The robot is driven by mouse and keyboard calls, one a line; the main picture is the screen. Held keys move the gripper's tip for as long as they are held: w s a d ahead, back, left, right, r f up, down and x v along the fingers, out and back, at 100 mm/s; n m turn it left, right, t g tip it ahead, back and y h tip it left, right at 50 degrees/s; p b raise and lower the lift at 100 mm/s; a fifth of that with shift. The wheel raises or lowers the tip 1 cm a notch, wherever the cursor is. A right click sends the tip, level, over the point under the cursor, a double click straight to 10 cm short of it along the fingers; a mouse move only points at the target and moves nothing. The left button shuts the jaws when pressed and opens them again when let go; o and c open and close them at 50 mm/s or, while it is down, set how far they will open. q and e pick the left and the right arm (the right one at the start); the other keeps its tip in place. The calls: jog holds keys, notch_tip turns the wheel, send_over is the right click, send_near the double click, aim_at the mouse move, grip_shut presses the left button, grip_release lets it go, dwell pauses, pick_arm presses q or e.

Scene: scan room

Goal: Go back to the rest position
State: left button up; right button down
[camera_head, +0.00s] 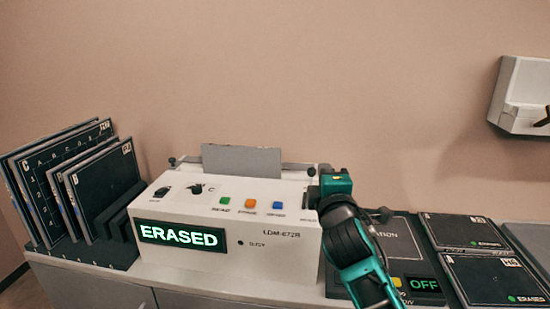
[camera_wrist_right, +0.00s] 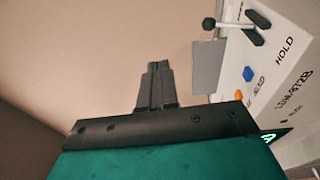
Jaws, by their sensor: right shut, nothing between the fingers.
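My right gripper (camera_head: 333,178) is at the right end of the white reader machine in the head view, in front of its top right corner. In the right wrist view its fingers (camera_wrist_right: 156,85) are together with nothing between them, against the bare wall. The white machine (camera_head: 285,228) shows a lit ERASED display (camera_head: 178,235) and green, orange and blue buttons on its sloped top. In the right wrist view the machine (camera_wrist_right: 285,85) is at the right, apart from the fingers. My left gripper is not in either view.
A rack (camera_head: 122,252) with several dark plates (camera_head: 104,187) stands at the left. A dark panel with an OFF display (camera_head: 424,285) lies to the right of the machine. Two dark plates (camera_head: 463,231) lie farther right. A white box (camera_head: 522,92) hangs on the wall.

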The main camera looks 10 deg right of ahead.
jog(key=s+a+f+m+g+y, duration=0.2)
jog(key=s+f, duration=0.2)
jog(key=f, duration=0.6)
jog(key=s+a+f+m+g+y, duration=0.15)
jog(key=s+f, duration=0.25)
jog(key=f, duration=0.5)
jog(key=s+a+f+m+g+y, duration=0.1)
jog(key=s+f+m+g, duration=0.1)
jog(key=s+f+m, duration=0.2)
jog(key=s+a+f+m+g+y, duration=0.2)
jog(key=s+f+m, duration=0.3)
jog(key=s+f, duration=0.6)
jog(key=s, duration=0.3)
jog(key=shift+s+f, duration=0.2)
